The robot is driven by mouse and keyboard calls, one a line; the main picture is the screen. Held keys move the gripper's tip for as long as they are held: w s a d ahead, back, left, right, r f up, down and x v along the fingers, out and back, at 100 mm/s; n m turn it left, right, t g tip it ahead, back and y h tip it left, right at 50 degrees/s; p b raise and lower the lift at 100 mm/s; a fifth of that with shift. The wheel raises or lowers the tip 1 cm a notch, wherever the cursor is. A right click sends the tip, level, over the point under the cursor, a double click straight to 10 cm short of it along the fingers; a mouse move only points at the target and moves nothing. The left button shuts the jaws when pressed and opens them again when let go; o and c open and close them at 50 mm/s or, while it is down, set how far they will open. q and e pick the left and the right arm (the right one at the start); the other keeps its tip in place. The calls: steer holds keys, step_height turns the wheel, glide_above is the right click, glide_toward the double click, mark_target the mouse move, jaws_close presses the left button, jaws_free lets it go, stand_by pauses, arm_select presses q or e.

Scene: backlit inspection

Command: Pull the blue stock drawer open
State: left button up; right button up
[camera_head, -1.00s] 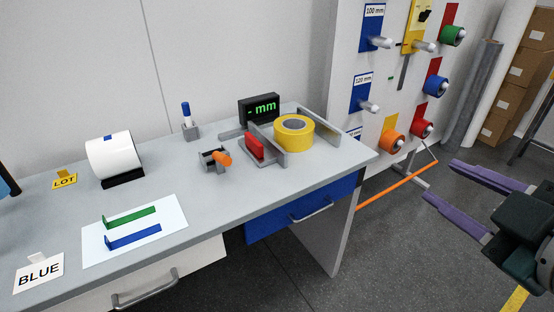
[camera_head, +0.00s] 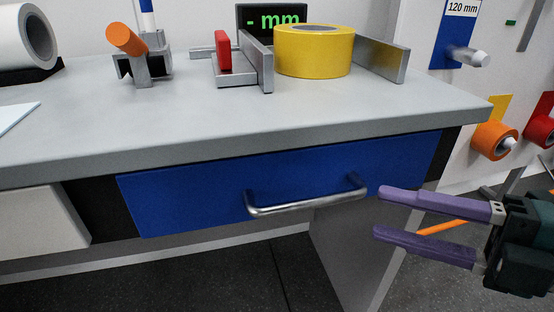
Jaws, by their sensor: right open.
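The blue stock drawer (camera_head: 200,196) sits under the grey bench top, its front looking flush with the bench and closed. Its silver bar handle (camera_head: 310,203) runs across the front, toward the right half. My right gripper (camera_head: 378,212) comes in from the right with its two purple fingers apart and nothing between them. Its fingertips are just right of the handle's right end in the picture. I cannot tell the exact gap in depth. My left gripper is out of view.
The grey bench top (camera_head: 200,123) carries a yellow tape roll (camera_head: 314,52), a red block (camera_head: 223,52), an orange-knobbed fixture (camera_head: 127,40) and a white roll (camera_head: 25,38). A white drawer (camera_head: 40,222) is at left. Spools on pegs (camera_head: 494,141) hang at right. The floor in front looks clear.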

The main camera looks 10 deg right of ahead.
mark_target(321, 204)
steer(key=x, duration=0.5)
steer(key=b+x, duration=0.1)
steer(key=x, duration=0.4)
steer(key=shift+s+a+f, duration=0.15)
steer(key=shift+s+a, duration=0.05)
steer(key=shift+a, duration=0.15)
jaws_close()
stand_by(0.9)
